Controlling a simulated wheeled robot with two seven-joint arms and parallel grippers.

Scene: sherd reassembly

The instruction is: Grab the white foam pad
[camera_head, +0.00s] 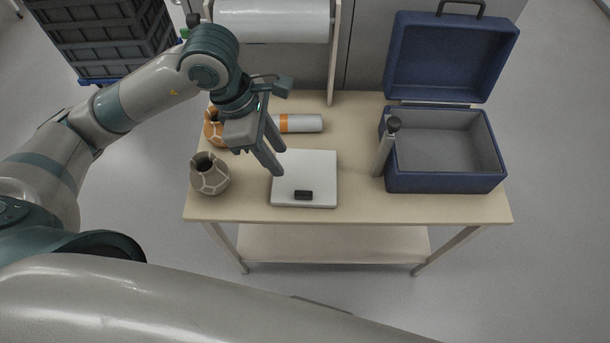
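A flat white square pad (318,170), which I take for the foam pad, lies on the table near its front edge. My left gripper (280,161) reaches in from the upper left, fingers pointing down over the pad's left rear part. Its two fingers look apart, with nothing seen between them. I cannot tell whether the fingertips touch the pad. My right gripper is not in view.
A cracked grey-brown pot (210,180) and an orange pot (213,135) stand left. A white and orange cylinder (303,123) lies behind the pad.

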